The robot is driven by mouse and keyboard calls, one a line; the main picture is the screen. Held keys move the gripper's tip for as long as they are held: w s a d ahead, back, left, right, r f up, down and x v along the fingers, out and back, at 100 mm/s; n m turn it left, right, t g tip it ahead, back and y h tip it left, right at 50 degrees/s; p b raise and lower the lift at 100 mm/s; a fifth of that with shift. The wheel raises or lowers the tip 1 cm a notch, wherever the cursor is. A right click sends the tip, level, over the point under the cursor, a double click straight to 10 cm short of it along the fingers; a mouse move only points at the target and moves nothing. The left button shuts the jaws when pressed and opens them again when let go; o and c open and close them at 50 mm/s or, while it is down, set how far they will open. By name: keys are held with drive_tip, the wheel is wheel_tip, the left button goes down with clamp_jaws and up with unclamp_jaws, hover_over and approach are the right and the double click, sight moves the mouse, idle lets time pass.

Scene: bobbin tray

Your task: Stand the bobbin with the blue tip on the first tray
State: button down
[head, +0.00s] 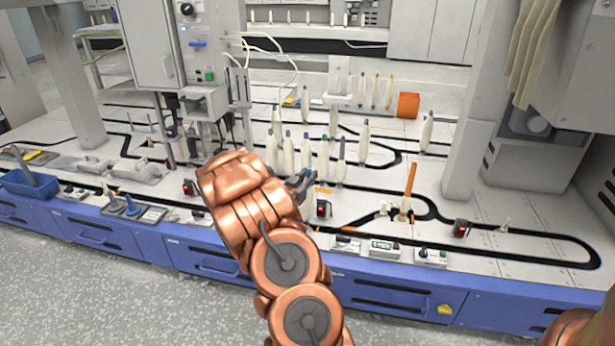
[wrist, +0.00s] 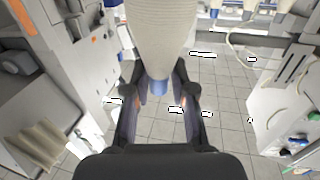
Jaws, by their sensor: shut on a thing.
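In the wrist view a cream bobbin (wrist: 163,30) with a blue tip (wrist: 158,86) lies between the two dark fingers of my gripper (wrist: 158,95). The gripper is shut on it near the tip; the far end of the bobbin runs out of the frame. In the head view my gripper (head: 302,183) is at the front of a group of standing cream bobbins (head: 323,158). Which of these is the held one is hard to tell there. Small white peg trays (head: 385,209) sit on the black track; I cannot tell which is the first tray.
An orange stick (head: 409,185) stands on the track to the right of my gripper. More bobbins (head: 427,132) stand farther back, near an orange block (head: 408,105). The table's right front is mostly clear.

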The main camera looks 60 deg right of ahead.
drive_tip(key=shift+r+p, duration=0.7)
drive_tip(key=shift+r, duration=0.1)
idle(0.7)
drive_tip(key=shift+f, duration=1)
idle(0.8)
drive_tip(key=c, duration=1.2)
unclamp_jaws()
drive_tip(key=shift+c, duration=0.2)
drive_tip(key=s+a, duration=0.1)
drive_tip(key=a, duration=1)
drive_tip(key=shift+s, duration=0.3)
drive_tip(key=shift+d, duration=0.1)
